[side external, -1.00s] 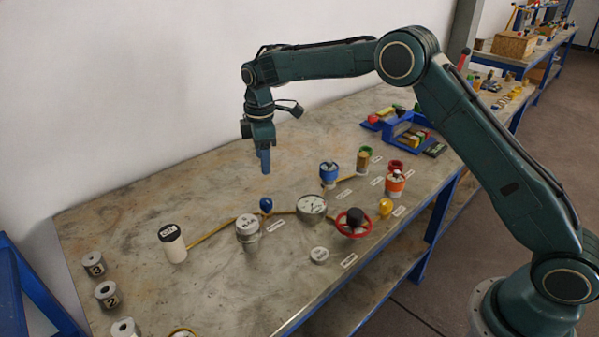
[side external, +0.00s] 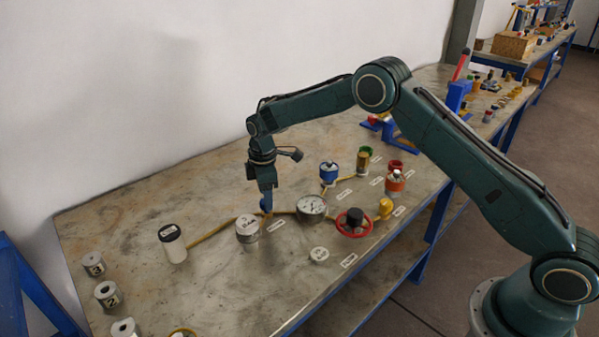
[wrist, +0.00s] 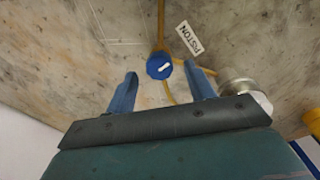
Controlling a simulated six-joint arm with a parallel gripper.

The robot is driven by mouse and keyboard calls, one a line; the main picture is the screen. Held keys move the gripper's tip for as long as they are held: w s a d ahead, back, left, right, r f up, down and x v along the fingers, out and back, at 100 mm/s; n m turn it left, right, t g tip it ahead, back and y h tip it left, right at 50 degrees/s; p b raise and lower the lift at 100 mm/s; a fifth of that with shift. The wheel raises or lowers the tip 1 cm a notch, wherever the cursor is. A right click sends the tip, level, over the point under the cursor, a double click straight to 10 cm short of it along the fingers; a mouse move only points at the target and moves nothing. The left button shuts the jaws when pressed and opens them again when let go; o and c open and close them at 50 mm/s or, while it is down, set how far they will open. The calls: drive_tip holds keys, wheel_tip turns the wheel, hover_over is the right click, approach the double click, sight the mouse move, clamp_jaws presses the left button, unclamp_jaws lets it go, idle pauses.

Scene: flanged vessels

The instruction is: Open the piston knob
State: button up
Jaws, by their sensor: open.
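The piston knob (wrist: 159,66) is a small blue knob with a white mark on top, beside a label reading PISTON (wrist: 189,37) in the wrist view. My gripper (wrist: 160,70) is open, with one blue finger on each side of the knob in that view. A gap shows between the knob and each finger; the right finger looks closer. In the side view my gripper (side external: 266,207) points down at the knob's place, and the blue fingers and blue knob blend together there. I cannot tell whether the fingertips are level with the knob or still above it.
A silver capped vessel (side external: 247,230) stands close to the gripper. A round gauge (side external: 311,207) and a red handwheel (side external: 354,223) are to the right. A white cylinder (side external: 173,244) stands left. Yellow pipe (side external: 212,231) runs along the bench.

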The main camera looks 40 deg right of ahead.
drive_tip(key=shift+f, duration=0.95)
drive_tip(key=shift+c, duration=0.4)
drive_tip(key=c, duration=0.9)
